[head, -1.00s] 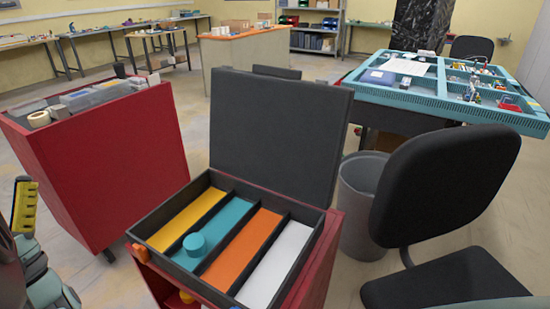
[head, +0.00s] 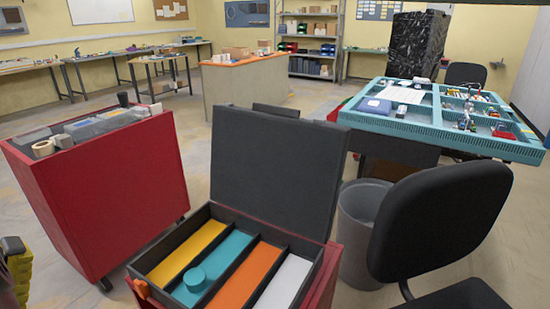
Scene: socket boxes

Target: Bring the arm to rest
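Part of my arm or gripper (head: 18,272), black with a yellow piece, shows at the lower left edge; most of it is cut off and its fingertips cannot be made out. It is apart from the open socket box (head: 135,268) at the bottom centre. The box has a raised dark lid (head: 275,165) and yellow, teal, orange and white compartments side by side.
A red cabinet (head: 110,195) stands at the left, close to my arm. A grey bin (head: 360,235) and a black chair (head: 440,220) stand at the right. A teal workbench (head: 400,128) with trays is behind them. Open floor lies between the cabinet and the box.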

